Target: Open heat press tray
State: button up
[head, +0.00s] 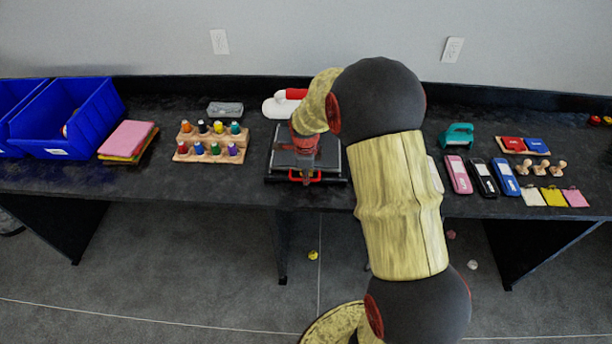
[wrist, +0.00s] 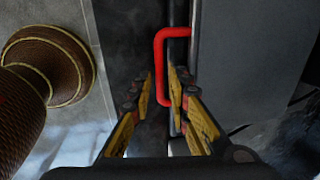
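The heat press (head: 335,160) sits on the black table, dark and flat, partly hidden by my arm. A red U-shaped tray handle (head: 318,177) sticks out at its front edge. In the wrist view, the red handle (wrist: 159,70) stands out from the dark edge of the press. My gripper (head: 305,181) is at the front of the press, by the handle. In the wrist view, my gripper (wrist: 161,74) has its fingertips apart, one on each side of the handle's long bar, with a small gap showing. Whether either finger touches the bar is unclear.
A wooden rack of coloured bottles (head: 209,143) stands left of the press. A white-and-red item (head: 283,103) is behind it. Staplers (head: 482,177) and stamps lie to the right. Blue bins (head: 75,125) are at far left. The floor before the table has a few small items.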

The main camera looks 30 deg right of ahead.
grip_shut()
dwell(0.6)
